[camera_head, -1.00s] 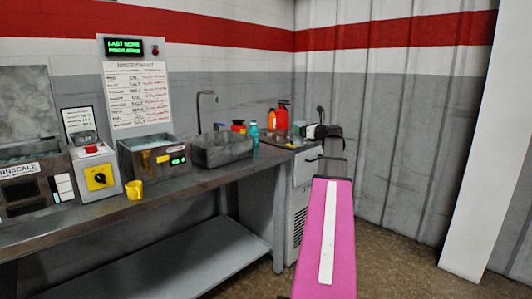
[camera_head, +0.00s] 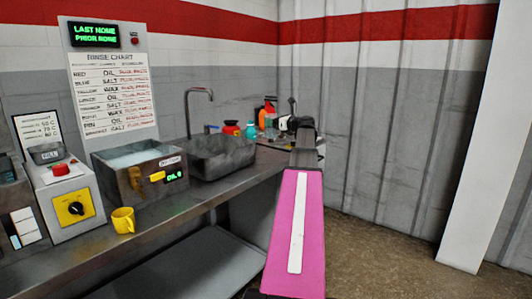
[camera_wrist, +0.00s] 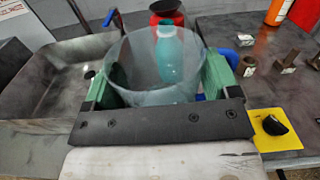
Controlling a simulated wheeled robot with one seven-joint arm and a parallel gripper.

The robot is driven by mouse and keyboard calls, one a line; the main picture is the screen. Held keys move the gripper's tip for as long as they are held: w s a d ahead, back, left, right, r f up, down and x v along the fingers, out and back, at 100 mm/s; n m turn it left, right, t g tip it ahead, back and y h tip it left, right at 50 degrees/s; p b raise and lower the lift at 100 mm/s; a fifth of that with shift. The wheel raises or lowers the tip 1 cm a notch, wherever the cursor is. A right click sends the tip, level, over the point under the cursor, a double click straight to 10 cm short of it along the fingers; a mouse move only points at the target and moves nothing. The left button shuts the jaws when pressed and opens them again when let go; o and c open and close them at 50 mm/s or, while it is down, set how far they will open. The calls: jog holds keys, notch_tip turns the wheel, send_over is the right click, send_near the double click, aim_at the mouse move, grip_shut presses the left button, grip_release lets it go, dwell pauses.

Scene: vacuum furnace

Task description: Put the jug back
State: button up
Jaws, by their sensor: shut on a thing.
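A clear, open-topped jug (camera_wrist: 135,62) stands between the green fingers of my gripper (camera_wrist: 160,78) in the wrist view. The gripper is shut on it, one finger on each side. The jug's lower part is hidden by the dark gripper body. A teal bottle (camera_wrist: 176,55) shows at the jug's far side, partly through its clear wall. In the head view my dark gripper (camera_head: 297,124) is at the far right end of the bench, and the jug cannot be made out clearly there.
A grey sink basin (camera_wrist: 50,75) lies left of the jug. An orange container (camera_wrist: 279,10), small blocks (camera_wrist: 287,60) and a yellow pad (camera_wrist: 268,128) with a dark piece are to the right. A yellow mug (camera_head: 123,220) stands on the steel bench (camera_head: 185,198) near its front edge.

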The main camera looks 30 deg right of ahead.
notch_tip(320, 180, down, 10)
jog(key=shift+r, duration=0.1)
dwell(0.4)
jog(key=o, duration=0.9)
jog(key=v, duration=1.2)
